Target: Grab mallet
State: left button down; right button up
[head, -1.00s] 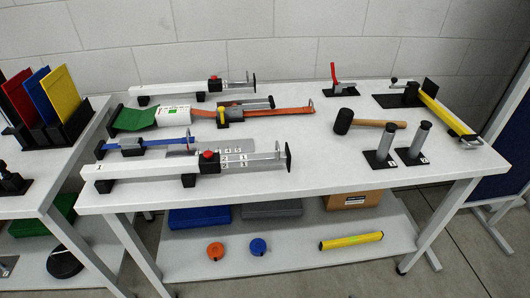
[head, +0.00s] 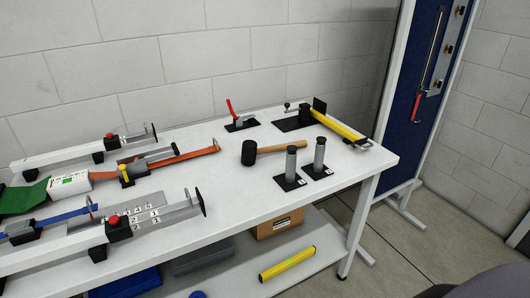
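The mallet (head: 275,150) lies on the white workbench, right of the middle of the head view. Its black head (head: 248,152) is at the left end and its wooden handle (head: 286,147) points right. The handle passes behind one of the two grey upright cylinders. Neither of my grippers is in view.
Two grey cylinders on black plates (head: 291,163) (head: 319,154) stand just in front of the mallet's handle. A red-handled clamp (head: 236,118) and a yellow bar tool (head: 337,124) sit behind it. Bare white bench (head: 215,165) lies left of the mallet. Gantry-like rails (head: 150,228) fill the left.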

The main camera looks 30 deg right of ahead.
aim_at(250, 151)
jog(key=l, duration=1.3)
